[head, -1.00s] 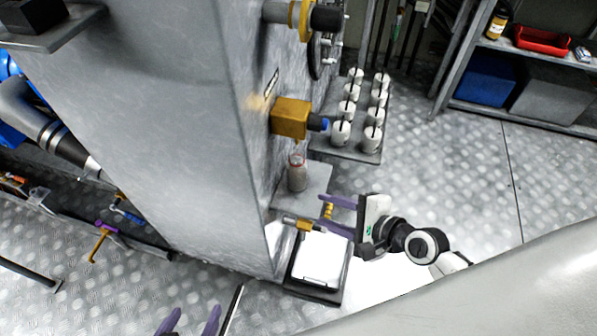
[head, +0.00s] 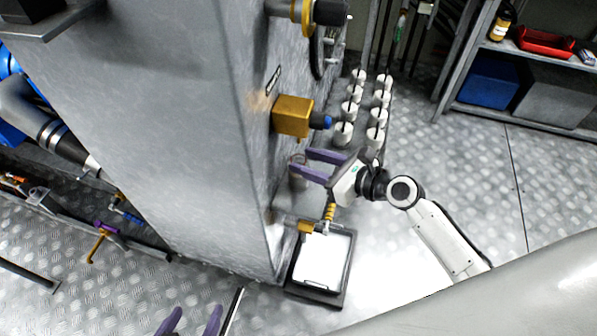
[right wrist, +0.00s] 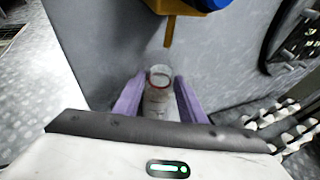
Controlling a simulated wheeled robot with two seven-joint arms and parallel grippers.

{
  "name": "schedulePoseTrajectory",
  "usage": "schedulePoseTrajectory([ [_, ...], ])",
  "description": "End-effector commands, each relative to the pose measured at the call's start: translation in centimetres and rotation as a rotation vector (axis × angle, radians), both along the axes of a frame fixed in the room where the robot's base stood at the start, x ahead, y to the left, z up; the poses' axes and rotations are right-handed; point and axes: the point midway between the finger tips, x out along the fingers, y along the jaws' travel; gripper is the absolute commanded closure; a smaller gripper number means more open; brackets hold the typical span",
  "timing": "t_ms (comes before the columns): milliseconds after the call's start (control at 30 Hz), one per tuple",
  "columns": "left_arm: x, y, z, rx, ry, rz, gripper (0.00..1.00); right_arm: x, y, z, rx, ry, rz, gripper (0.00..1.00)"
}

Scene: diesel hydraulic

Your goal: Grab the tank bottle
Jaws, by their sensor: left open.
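The tank bottle (head: 296,181), clear with a red ring near its top, stands upright on a small shelf against the grey tank. My right gripper (head: 300,162) is open, its purple fingers reaching from the right to the bottle. In the right wrist view the bottle (right wrist: 158,92) stands between the two fingers (right wrist: 158,95), with narrow gaps at its sides; its lower part is hidden. Whether the fingers touch it I cannot tell. My left gripper (head: 190,322) is open and empty at the bottom edge of the head view.
A yellow valve block (head: 293,116) with a blue tip juts from the tank just above the bottle. Below is a yellow fitting (head: 306,226) over a tray with a white sheet (head: 322,262). A shelf unit (head: 470,113) is at right.

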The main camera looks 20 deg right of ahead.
Motion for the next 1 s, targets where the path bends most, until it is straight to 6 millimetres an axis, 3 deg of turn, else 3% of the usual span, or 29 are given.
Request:
schedulePoseTrajectory([
  [200, 0.0, 0.0, -0.7, -0.003, 0.000, 0.000, 0.38, 2.4, 1.6, -1.0, 0.000, -0.001, 0.000, 0.63],
  [467, 0.1, 0.2, -0.6, 0.002, -0.003, -0.003, 0.38, 2.6, 1.8, -1.1, -0.001, -0.001, 0.000, 0.63],
  [533, 0.0, 0.2, -0.6, 0.002, -0.002, -0.003, 0.38, 2.6, 1.8, -1.1, -0.001, -0.001, 0.000, 0.70],
  [700, -0.1, 0.2, -0.6, 0.002, 0.000, -0.004, 0.38, 2.6, 1.7, -1.1, -0.002, 0.001, 0.000, 0.98],
  [1000, -0.3, 0.2, -0.7, 0.003, 0.004, -0.003, 0.38, 2.5, 1.7, -1.4, -0.004, 0.006, 0.001, 1.00],
])
